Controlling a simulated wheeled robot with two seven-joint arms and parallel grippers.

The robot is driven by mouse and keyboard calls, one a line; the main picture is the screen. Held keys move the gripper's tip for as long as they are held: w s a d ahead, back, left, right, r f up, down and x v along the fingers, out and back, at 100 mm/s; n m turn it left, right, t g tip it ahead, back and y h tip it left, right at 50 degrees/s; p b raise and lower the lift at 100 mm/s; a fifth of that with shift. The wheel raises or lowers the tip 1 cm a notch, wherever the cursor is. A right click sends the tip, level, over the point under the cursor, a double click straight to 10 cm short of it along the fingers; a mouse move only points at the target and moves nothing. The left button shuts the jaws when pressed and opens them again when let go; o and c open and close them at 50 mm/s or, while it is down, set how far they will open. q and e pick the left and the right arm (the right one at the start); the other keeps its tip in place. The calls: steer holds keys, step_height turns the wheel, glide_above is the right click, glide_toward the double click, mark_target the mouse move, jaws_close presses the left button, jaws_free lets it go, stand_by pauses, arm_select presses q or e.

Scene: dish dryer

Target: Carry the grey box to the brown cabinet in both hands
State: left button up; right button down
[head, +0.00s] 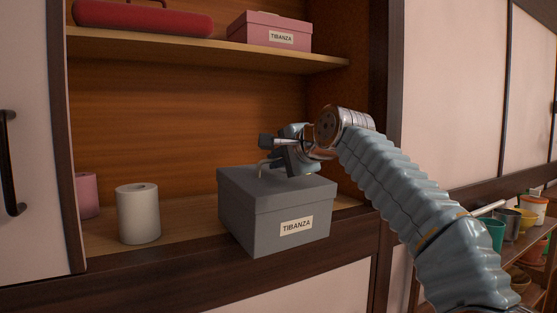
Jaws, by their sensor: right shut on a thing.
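The grey box (280,222) has a lid and a TIBANZA label on its front. It sits at the front edge of the lower shelf of the brown cabinet (190,102), with its near corner reaching over the edge. My right gripper (268,168) is on top of the box and shut on the lid's handle; its fingers partly hide the handle. My left gripper is not in view.
A white paper roll (138,214) stands left of the box, with a pink roll (88,195) behind it. A pink box (270,30) and a red case (143,18) are on the upper shelf (200,50). A cabinet door (30,150) is at left; pots (495,233) stand on a rack at right.

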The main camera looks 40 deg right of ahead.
steer(key=c, duration=1.4)
jaws_free()
steer(key=shift+w+f, duration=0.15)
steer(key=shift+f, duration=0.35)
steer(key=o, duration=0.3)
steer(key=shift+r, duration=0.1)
steer(key=v, duration=1.4)
steer(key=shift+r, duration=0.2)
steer(key=shift+w+d, duration=0.1)
